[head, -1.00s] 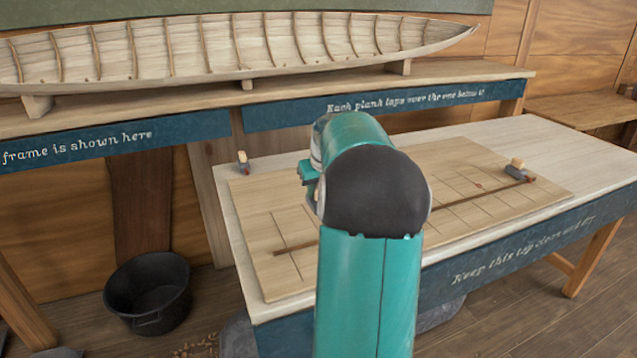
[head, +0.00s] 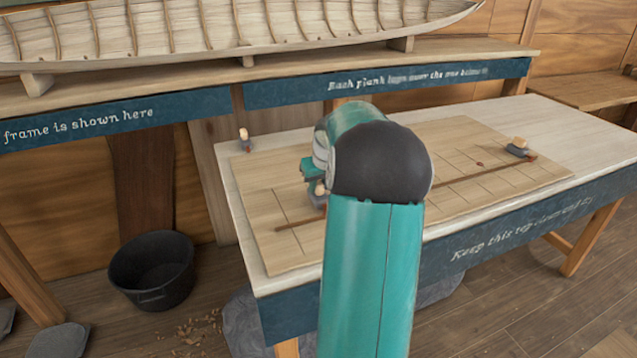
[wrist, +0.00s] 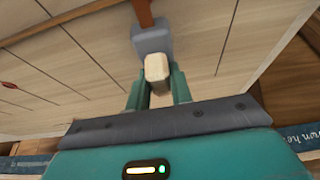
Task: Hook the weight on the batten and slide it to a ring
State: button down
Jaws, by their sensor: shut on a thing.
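My gripper (wrist: 158,80) is shut on the pale wooden handle (wrist: 157,68) of a grey weight (wrist: 151,40). In the head view my gripper (head: 315,180) hangs low over the left part of the board, with the weight (head: 318,201) under it beside the batten. The thin brown batten (head: 460,180) runs along the board, partly hidden by my arm. A reddish-brown piece (wrist: 142,12) shows beyond the weight in the wrist view; I cannot tell whether the hook is on the batten. A small red ring mark (head: 479,164) is on the board.
Another weight (head: 518,148) stands at the batten's right end. A third weight (head: 244,139) stands at the table's back left corner. The grid-lined board (head: 270,250) lies on the pale table (head: 560,140). A black bucket (head: 152,270) is on the floor at left.

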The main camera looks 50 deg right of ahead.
jog(key=shift+f, duration=0.4)
dwell(1.3)
jog(key=shift+w+d, duration=0.1)
jog(key=shift+w+d, duration=0.1)
jog(key=shift+w, duration=0.05)
jog(key=shift+f, duration=0.15)
dwell(0.9)
jog(key=c, duration=1.2)
grip_release()
jog(key=shift+o, duration=0.2)
jog(key=shift+f, duration=0.15)
